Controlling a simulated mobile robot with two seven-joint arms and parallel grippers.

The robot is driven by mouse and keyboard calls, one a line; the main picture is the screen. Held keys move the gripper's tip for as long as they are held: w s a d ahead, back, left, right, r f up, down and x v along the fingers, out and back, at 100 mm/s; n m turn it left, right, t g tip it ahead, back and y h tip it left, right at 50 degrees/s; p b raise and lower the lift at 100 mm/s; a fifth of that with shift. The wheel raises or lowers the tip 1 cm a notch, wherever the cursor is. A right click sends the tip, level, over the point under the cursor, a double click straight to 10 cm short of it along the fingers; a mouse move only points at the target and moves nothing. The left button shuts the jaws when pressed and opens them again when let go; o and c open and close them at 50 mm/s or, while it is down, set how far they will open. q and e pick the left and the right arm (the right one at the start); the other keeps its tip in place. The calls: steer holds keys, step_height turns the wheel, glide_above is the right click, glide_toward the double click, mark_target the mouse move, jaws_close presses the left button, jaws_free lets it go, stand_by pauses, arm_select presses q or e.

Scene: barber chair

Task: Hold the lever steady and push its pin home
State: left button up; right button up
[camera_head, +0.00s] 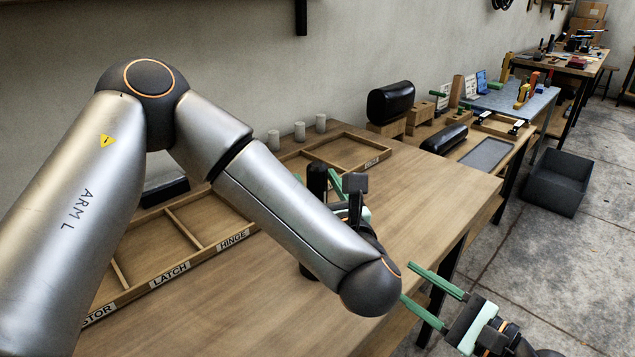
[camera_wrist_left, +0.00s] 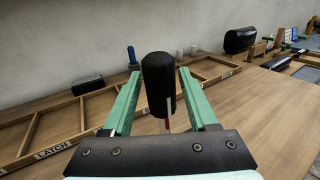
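The lever shows as an upright black rounded grip (camera_wrist_left: 159,82) in the left wrist view, with a thin pale and reddish piece at its lower end; I cannot tell whether that is the pin. In the head view the black grip (camera_head: 317,181) stands above the table, its lower part hidden by my left arm. My left gripper (camera_wrist_left: 159,73) is open, with its green fingers on either side of the grip and visible gaps to it. My right gripper (camera_head: 408,281) is open and empty beyond the table's front edge at lower right. The pin is not clearly visible.
A wooden divided tray (camera_head: 205,255) with LATCH and HINGE labels lies along the table (camera_head: 430,190). Several grey cylinders (camera_head: 299,131) stand near the wall. Black cushions (camera_head: 391,102) are at the back. A dark bin (camera_head: 556,183) is on the floor. The table's right part is clear.

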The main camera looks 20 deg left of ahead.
arm_select(q)
jaws_close()
stand_by(1.0)
steer(key=shift+o, duration=1.6)
jaws_free()
steer(key=v, duration=1.2)
steer(key=shift+s, duration=0.1)
